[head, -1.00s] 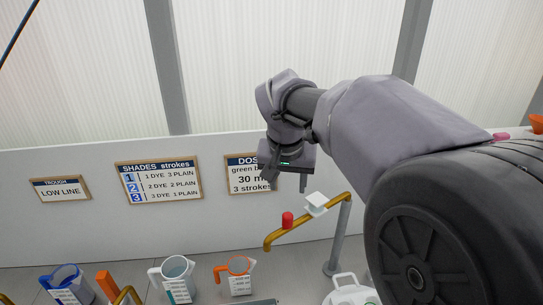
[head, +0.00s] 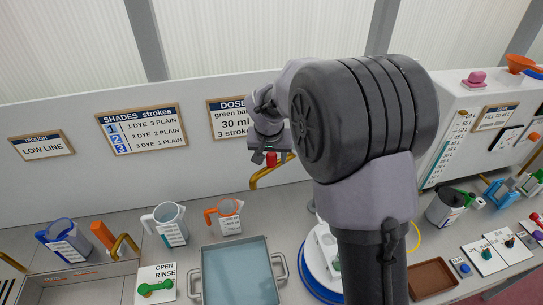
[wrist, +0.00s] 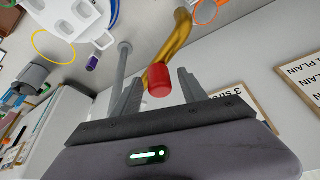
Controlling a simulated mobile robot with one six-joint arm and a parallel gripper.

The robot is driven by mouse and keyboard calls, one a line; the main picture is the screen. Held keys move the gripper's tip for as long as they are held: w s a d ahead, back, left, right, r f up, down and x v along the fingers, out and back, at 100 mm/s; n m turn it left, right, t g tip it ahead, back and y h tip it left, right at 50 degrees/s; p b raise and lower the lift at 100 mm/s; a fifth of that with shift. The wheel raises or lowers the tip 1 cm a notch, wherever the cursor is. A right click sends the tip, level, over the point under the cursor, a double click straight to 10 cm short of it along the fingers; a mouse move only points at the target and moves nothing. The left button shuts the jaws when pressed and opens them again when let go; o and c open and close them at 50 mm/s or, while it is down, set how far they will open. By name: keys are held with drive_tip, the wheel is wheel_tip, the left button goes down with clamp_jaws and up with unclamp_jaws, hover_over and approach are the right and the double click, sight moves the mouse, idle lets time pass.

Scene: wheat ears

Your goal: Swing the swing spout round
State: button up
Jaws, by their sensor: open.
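The swing spout (head: 270,173) is a curved brass-coloured pipe at the back of the bench, partly hidden behind my arm. It also shows in the wrist view (wrist: 181,38), where a grey post stands to its left. A red knob (wrist: 159,80) sits on the spout's near end. My gripper (wrist: 158,88) is open, with one finger on each side of the red knob. A gap shows between the knob and the fingers in the wrist view. In the head view my gripper (head: 264,158) is at the knob, and the contact there is too small to judge.
A shallow tray of bluish liquid (head: 236,270) stands below the spout. A white jug (head: 168,222) and an orange-handled jug (head: 227,216) stand to the left. A white rack on a round base (head: 322,255) is partly hidden by my arm.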

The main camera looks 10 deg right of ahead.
drive_tip(key=shift+s, duration=0.1)
drive_tip(key=c, duration=0.4)
clamp_jaws()
idle(0.8)
